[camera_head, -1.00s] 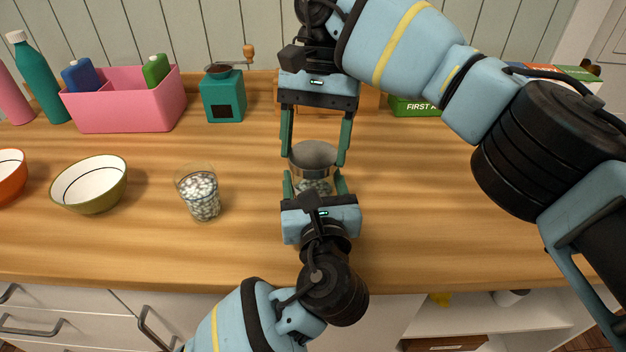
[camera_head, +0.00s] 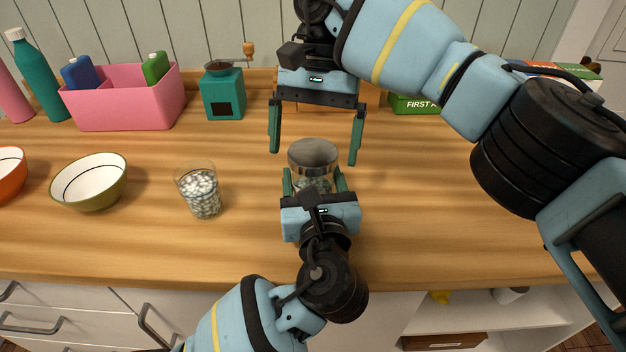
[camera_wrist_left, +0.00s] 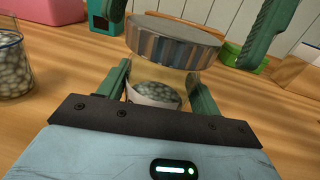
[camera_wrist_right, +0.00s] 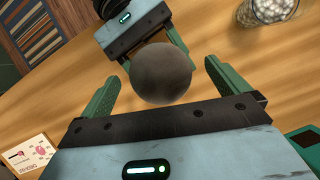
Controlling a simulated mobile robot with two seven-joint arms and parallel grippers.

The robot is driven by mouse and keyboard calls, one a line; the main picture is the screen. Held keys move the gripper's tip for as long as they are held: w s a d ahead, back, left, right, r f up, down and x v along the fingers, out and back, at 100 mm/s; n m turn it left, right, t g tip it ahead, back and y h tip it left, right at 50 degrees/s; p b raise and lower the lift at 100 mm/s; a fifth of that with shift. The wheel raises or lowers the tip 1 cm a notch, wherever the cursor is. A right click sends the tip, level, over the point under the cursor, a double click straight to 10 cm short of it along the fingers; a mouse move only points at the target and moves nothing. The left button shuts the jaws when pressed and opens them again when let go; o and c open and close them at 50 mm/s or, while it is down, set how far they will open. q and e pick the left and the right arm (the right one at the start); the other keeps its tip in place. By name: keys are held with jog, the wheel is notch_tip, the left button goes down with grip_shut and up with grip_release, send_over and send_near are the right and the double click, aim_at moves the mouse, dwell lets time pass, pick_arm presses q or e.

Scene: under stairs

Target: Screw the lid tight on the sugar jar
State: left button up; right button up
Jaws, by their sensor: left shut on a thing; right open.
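The sugar jar (camera_head: 312,178) stands upright on the wooden counter, a clear jar with pale contents low inside. Its grey metal lid (camera_head: 313,152) sits on top; the lid also shows in the left wrist view (camera_wrist_left: 175,40) and from above in the right wrist view (camera_wrist_right: 161,73). My left gripper (camera_head: 315,182) is shut on the jar's body from the front, below the lid. My right gripper (camera_head: 315,150) is open, its fingers apart on either side of the lid and not touching it. Whether the lid is fully tight cannot be seen.
A glass of pale pebble-like pieces (camera_head: 202,192) stands left of the jar, with an olive bowl (camera_head: 90,184) and an orange bowl (camera_head: 8,178) further left. Behind are a pink bin (camera_head: 125,105), a teal grinder (camera_head: 222,98) and a green first-aid box (camera_head: 410,106). Counter right of the jar is clear.

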jog(key=shift+r, duration=3.05)
pick_arm(q)
jog(key=o, duration=1.8)
jog(key=shift+c, duration=0.2)
jog(key=shift+s, duration=0.1)
jog(key=s, duration=0.4)
jog(key=s+d, duration=0.1)
jog(key=s, duration=0.6)
jog(key=shift+s+d, duration=0.25)
jog(key=shift+s, duration=0.15)
